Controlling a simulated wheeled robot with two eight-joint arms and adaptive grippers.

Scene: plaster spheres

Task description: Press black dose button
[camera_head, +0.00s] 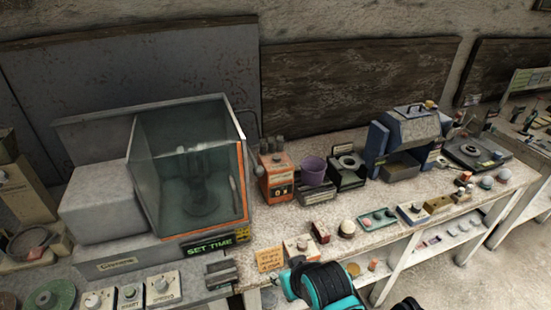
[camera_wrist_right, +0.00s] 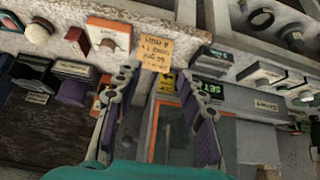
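Several small white boxes with round knobs stand at the front left in the head view. The middle box's knob (camera_head: 130,293) looks dark; its label is too small to read, so I cannot tell whether it is the black dose button. Knobbed boxes (camera_wrist_right: 270,75) also show at the right of the right wrist view. A pale box with a round button (camera_head: 297,247) stands beside the orange note (camera_head: 269,259). My right gripper (camera_wrist_right: 157,76) is open and empty, its fingers spread around the view of the note and SET TIME display. My left gripper is not in view.
A large glass-fronted machine (camera_head: 195,165) with a green SET TIME display (camera_head: 209,243) fills the left of the bench. An orange device (camera_head: 276,175), purple cup (camera_head: 313,171) and grey-blue machine (camera_head: 408,140) stand behind. Small blocks and balls line the front edge.

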